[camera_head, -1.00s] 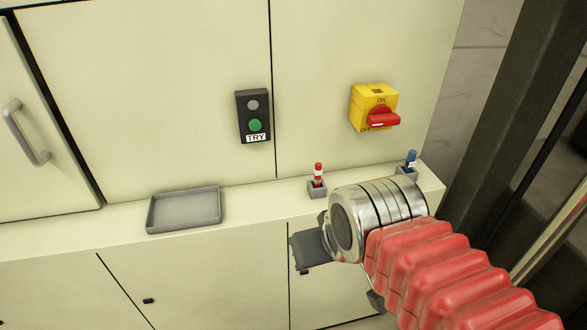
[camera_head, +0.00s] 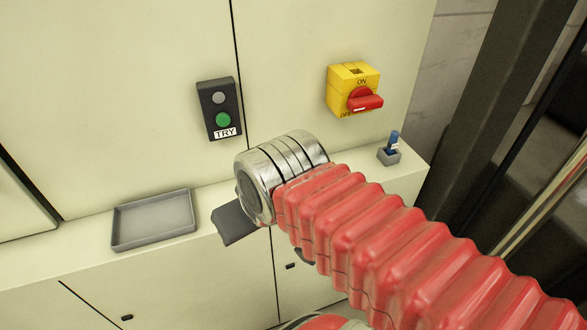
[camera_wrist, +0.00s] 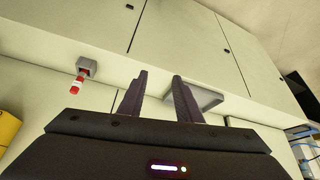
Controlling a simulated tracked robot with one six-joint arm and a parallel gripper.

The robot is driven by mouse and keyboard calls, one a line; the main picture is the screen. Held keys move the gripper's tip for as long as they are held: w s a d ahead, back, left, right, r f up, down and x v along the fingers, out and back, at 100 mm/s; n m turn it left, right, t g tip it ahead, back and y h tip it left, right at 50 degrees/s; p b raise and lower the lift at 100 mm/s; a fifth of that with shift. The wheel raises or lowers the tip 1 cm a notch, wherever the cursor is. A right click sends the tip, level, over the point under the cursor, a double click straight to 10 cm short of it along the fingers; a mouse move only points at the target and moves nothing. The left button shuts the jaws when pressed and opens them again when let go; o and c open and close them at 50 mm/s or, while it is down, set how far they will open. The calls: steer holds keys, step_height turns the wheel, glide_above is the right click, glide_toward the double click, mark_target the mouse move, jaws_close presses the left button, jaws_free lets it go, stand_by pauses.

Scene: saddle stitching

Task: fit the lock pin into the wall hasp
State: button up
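Two candidate lock pins stand on the ledge, and I cannot tell which is meant. The red pin (camera_wrist: 78,82), with a white band, sits in a small grey holder (camera_wrist: 87,67) in the wrist view; my arm hides it in the head view. The blue pin (camera_head: 393,141) stands in its grey holder (camera_head: 389,157) right of my arm. The yellow switch box (camera_head: 352,76), with a red handle (camera_head: 365,101), is on the wall; I cannot make out a separate hasp. My gripper (camera_wrist: 159,80) is open and empty, its fingers apart, to the red pin's right in the wrist view.
A shallow grey tray (camera_head: 154,220) lies on the ledge, left of my gripper; it also shows behind the fingers in the wrist view (camera_wrist: 208,98). A black TRY button box (camera_head: 219,108) is on the wall above. A dark post (camera_head: 500,90) stands at the right.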

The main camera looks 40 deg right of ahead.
steer(key=shift+o, duration=0.9)
steer(key=shift+w+d+r, duration=0.3)
steer(key=shift+w+r, duration=0.05)
steer(key=w+d+r+m+g, duration=0.1)
steer(key=w+d+r+g, duration=0.1)
steer(key=w+d, duration=0.2)
steer(key=w+d+r+m+g, duration=0.1)
steer(key=w+d, duration=0.4)
steer(key=d, duration=0.5)
steer(key=w+d+r+m+g, duration=0.1)
steer(key=w+d+r+g, duration=0.1)
steer(key=d, duration=0.5)
steer(key=shift+w+r+g, duration=0.15)
steer(key=shift+w+r, duration=0.15)
steer(key=shift+w, duration=0.35)
steer(key=shift+w+r+g, duration=0.15)
steer(key=shift+w+r, duration=0.15)
steer(key=shift+w, duration=0.3)
steer(key=shift+f, duration=0.1)
steer(key=shift+a+f, duration=0.1)
steer(key=shift+f, duration=4.15)
